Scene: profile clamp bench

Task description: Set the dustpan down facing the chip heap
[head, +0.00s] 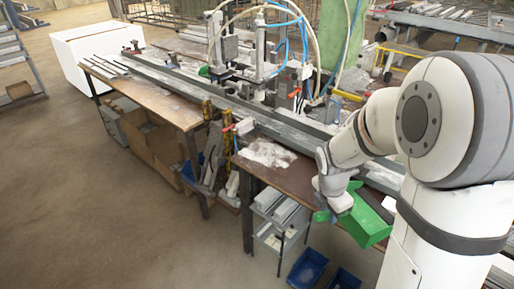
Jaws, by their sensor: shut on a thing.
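The green dustpan (366,224) is at the right end of the brown bench (312,186), partly hidden by my gripper and arm. My gripper (328,211) is shut on the dustpan near its left end, where a bit of green shows below the fingers. I cannot tell whether the dustpan touches the bench top. The chip heap (266,153), pale and loose, lies on the bench to the left of and behind my gripper, apart from the dustpan.
A long grey profile rail (290,132) and a clamp machine with hoses (262,60) stand behind the heap. Blue bins (307,268) sit on the floor below. Some bare bench top lies between heap and gripper. The floor at left is open.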

